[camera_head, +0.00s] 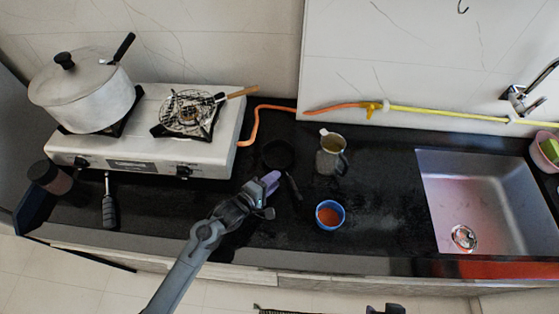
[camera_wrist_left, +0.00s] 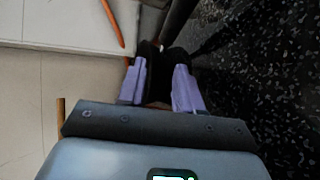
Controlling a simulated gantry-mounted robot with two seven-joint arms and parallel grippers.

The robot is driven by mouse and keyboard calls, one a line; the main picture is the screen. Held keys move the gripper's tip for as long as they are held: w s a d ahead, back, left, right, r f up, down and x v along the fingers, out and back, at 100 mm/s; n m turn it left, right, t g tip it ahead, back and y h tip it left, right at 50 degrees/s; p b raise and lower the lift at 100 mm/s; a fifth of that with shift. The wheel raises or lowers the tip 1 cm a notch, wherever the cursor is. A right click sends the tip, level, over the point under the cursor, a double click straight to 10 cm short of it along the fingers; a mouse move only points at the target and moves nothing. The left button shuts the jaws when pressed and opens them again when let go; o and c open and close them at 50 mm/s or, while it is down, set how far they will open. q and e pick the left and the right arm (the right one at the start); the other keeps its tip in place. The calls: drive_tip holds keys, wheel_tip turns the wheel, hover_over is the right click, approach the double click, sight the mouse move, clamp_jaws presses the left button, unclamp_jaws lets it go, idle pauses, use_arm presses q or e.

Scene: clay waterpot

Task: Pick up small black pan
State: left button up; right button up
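The small black pan (camera_head: 278,153) lies on the black counter, right of the stove. Its dark handle (camera_head: 294,187) points toward the front edge. It is hard to make out against the counter. My left gripper (camera_head: 271,182) is just left of the handle, over the counter. In the left wrist view its two purple fingers (camera_wrist_left: 160,72) are apart, so it is open. A dark bar, probably the pan's handle (camera_wrist_left: 178,20), runs beyond the fingertips; I cannot tell whether it passes between them. A dark part at the bottom edge may be my right gripper (camera_head: 385,310).
A blue cup (camera_head: 329,215) and a metal mug (camera_head: 330,155) stand right of the pan. The white stove (camera_head: 145,160) carries a large pot (camera_head: 85,95). An orange hose (camera_head: 256,115) runs behind the pan. The sink (camera_head: 480,205) is at right; counter before it is clear.

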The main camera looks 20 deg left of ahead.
sight(282, 180)
use_arm(q)
drive_tip(key=shift+b+x, duration=0.5)
drive_tip(key=shift+x, duration=1.9)
drive_tip(key=shift+d+r, duration=0.1)
drive_tip(key=shift+r, duration=0.1)
clamp_jaws()
drive_tip(key=shift+r, duration=0.1)
